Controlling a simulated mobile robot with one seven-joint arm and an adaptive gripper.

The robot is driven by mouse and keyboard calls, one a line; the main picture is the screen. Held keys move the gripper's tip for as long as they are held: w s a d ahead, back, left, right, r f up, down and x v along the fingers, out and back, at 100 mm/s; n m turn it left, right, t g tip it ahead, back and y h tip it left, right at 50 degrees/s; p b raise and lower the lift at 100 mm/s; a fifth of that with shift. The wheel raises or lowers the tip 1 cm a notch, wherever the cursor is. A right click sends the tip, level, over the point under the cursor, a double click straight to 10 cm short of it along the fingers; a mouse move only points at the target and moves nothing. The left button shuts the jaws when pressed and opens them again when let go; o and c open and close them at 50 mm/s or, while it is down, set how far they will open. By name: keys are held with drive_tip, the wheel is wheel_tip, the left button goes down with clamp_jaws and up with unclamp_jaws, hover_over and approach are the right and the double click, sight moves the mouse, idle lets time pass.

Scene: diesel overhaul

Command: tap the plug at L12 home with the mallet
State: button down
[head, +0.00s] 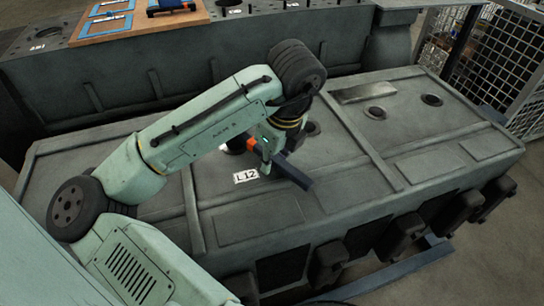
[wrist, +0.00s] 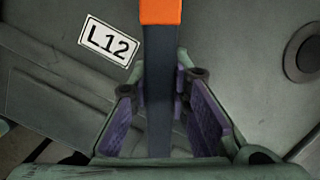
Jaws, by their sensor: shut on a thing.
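My gripper (head: 268,150) (wrist: 160,115) is shut on the mallet, holding it low over the engine's top cover. The mallet's dark handle (wrist: 158,85) runs between the purple finger pads and shows in the head view (head: 293,173). Its orange part (wrist: 160,11) lies at the top edge of the wrist view, and the rest of that end is cut off. The L12 label (head: 246,176) (wrist: 109,40) lies on the cover, left of the handle in the wrist view. A dark round shape (head: 235,147) sits just behind the label, partly hidden by my arm; I cannot tell whether it is the plug.
A round port (wrist: 304,55) is at the right of the wrist view. More ports (head: 376,112) lie along the cover to the right. Raised ribs (head: 365,140) cross the cover. A wooden tool board (head: 100,27) is at the back left, and a wire cage (head: 500,55) at the back right.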

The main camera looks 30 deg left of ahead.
wheel_tip(320, 180, up, 6)
drive_tip(key=p, duration=0.3)
drive_tip(key=shift+a+r, duration=0.15)
drive_tip(key=shift+r, duration=0.05)
